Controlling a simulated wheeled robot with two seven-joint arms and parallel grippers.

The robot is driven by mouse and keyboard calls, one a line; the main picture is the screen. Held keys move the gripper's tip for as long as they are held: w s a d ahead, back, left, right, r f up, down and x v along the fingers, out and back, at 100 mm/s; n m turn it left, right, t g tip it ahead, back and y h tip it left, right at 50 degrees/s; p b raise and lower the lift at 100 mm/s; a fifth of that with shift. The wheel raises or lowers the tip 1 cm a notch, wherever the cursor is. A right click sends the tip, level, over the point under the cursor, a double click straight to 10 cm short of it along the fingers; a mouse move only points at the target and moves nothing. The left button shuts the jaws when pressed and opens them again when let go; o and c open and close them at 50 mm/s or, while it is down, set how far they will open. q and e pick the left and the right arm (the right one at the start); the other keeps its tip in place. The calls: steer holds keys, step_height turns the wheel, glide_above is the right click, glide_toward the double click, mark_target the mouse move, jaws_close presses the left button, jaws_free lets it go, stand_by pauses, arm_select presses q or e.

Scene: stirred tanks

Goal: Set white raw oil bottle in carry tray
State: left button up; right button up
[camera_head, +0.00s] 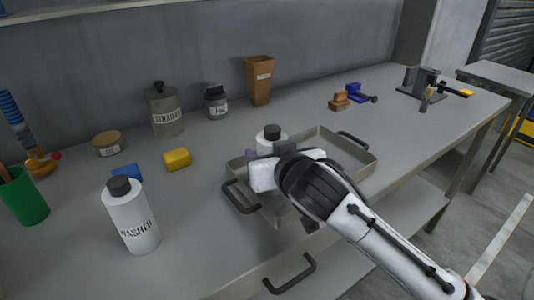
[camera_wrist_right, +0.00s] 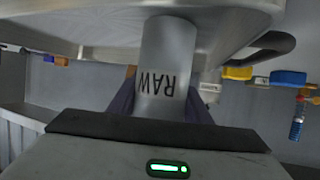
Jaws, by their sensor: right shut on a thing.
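The white raw oil bottle (camera_wrist_right: 168,60) has a RAW label and shows upside down in the right wrist view. In the head view only its top (camera_head: 269,143) shows, with a dark cap, beside my gripper. My right gripper (camera_wrist_right: 160,108) is shut on the bottle, one finger at each side. In the head view my right gripper (camera_head: 284,150) is over the metal carry tray (camera_head: 352,148) and hides part of it. The bottle's base is at or just above the tray floor; I cannot tell whether it touches. My left gripper is not in view.
A WASHED bottle (camera_head: 131,217) stands left of the tray. A yellow block (camera_head: 177,159), a blue block (camera_head: 126,173), a lidded canister (camera_head: 164,112), a dark jar (camera_head: 216,104) and a brown container (camera_head: 259,82) are behind and left.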

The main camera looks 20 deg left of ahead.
steer(key=o, duration=1.3)
steer(key=shift+o, duration=0.2)
steer(key=shift+s+d+r, duration=0.1)
steer(key=shift+s+r, duration=0.05)
steer(key=v, duration=1.1)
steer(key=shift+s+d, duration=0.25)
